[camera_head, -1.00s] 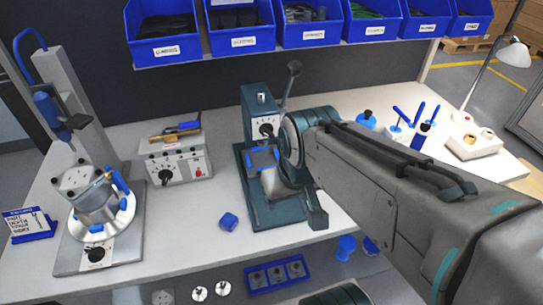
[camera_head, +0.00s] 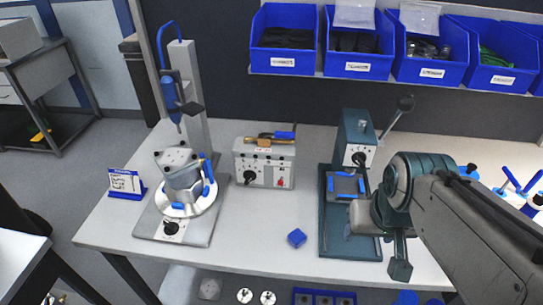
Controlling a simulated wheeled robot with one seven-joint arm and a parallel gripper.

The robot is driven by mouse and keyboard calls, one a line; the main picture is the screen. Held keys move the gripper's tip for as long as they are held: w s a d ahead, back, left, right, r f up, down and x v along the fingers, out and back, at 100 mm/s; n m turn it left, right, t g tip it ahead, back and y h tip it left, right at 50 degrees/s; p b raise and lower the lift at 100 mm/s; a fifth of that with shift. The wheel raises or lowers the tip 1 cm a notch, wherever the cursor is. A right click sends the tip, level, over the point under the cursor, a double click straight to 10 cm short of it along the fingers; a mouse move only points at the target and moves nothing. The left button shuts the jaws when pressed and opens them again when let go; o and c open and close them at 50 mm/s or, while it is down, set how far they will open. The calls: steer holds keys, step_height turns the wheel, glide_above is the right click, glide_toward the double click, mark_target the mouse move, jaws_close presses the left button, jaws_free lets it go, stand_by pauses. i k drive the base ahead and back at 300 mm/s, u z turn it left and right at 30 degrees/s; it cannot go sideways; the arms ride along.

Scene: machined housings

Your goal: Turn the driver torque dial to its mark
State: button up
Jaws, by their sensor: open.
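A pale control box (camera_head: 265,163) stands at the middle of the bench. A black dial (camera_head: 250,176) is on its front face at left, with a red button at right. I take this to be the torque dial. Its pointer and mark are too small to read. A blue driver (camera_head: 174,92) hangs on the grey stand at left. My arm comes in from the right over the dark green press. My gripper (camera_head: 398,262) is at its end, partly hidden and well to the right of the box. It is open and I see nothing in it.
A round housing (camera_head: 182,182) in a fixture with a black knob (camera_head: 171,228) stands left. The green press (camera_head: 355,135) has its own dial and lever. Blue bins (camera_head: 285,62) hang above. Bench between fixture and press is mostly clear.

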mark_target(249, 175)
steer(key=z, duration=0.55)
steer(key=k, duration=1.3)
steer(key=u, duration=0.05)
steer(key=i, duration=0.7)
steer(key=u, duration=1.25)
steer(key=i, duration=0.35)
steer(key=u, duration=0.3)
